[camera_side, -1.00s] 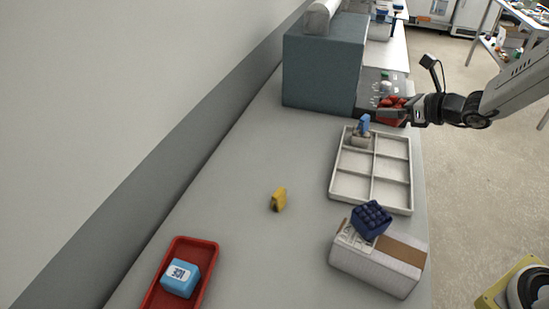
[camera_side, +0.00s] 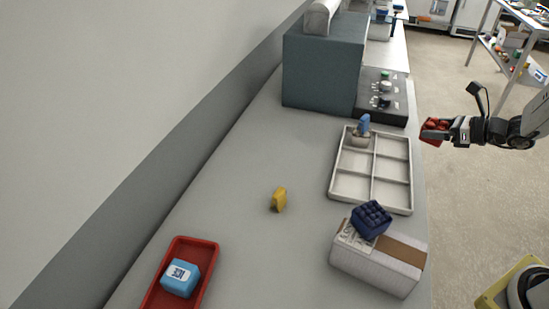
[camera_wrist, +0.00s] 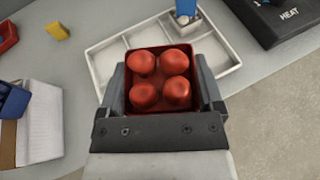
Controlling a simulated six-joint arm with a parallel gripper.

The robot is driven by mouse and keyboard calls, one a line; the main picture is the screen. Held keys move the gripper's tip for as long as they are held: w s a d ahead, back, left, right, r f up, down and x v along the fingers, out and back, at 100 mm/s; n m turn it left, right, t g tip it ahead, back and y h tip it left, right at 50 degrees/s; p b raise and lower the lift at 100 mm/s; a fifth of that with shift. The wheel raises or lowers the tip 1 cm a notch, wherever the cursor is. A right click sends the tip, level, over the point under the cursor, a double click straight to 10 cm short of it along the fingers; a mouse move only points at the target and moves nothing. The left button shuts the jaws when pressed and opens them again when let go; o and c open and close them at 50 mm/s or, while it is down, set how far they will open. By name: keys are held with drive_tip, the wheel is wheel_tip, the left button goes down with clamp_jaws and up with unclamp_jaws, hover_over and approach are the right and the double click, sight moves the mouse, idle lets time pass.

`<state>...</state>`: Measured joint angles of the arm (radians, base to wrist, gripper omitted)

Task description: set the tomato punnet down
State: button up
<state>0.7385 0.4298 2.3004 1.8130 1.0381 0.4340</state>
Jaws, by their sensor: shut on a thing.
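The tomato punnet (camera_side: 434,131) is a small red tray with several red tomatoes. My gripper (camera_side: 448,131) is shut on it and holds it up beyond the right edge of the table, level with the far part of the divided tray. In the wrist view the punnet (camera_wrist: 161,122) sits between the two dark fingers of my gripper (camera_wrist: 162,95), tomatoes facing the camera. The white divided tray (camera_side: 335,189) lies on the table left of the punnet, and shows behind the punnet in the wrist view (camera_wrist: 108,72).
A small pot with a blue top (camera_side: 364,125) stands in the tray's far left compartment. A blue punnet (camera_side: 371,219) rests on a white box (camera_side: 375,268). A yellow block (camera_side: 279,199), a red tray (camera_side: 207,284) with a blue ICE pack (camera_side: 180,278), and a black control panel (camera_side: 392,115) are around.

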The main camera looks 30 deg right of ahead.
drive_tip(key=w+d+f, duration=0.2)
drive_tip(key=w+f, duration=0.2)
drive_tip(key=w, duration=0.4)
hover_over(391, 149)
drive_tip(key=f, duration=0.2)
drive_tip(key=s+f, duration=0.1)
drive_tip(key=f, duration=0.1)
drive_tip(key=shift+a+f, duration=0.1)
drive_tip(key=shift+f, duration=0.2)
drive_tip(key=shift+w+f, duration=0.35)
drive_tip(key=shift+w+f, duration=0.15)
drive_tip(key=shift+f, duration=0.05)
drive_tip(key=shift+w+d+f, duration=0.1)
drive_tip(key=shift+d+f, duration=0.1)
drive_tip(key=shift+f, duration=1.4)
drive_tip(key=shift+f, duration=0.65)
drive_tip(key=o, duration=1)
drive_tip(key=shift+f, duration=0.1)
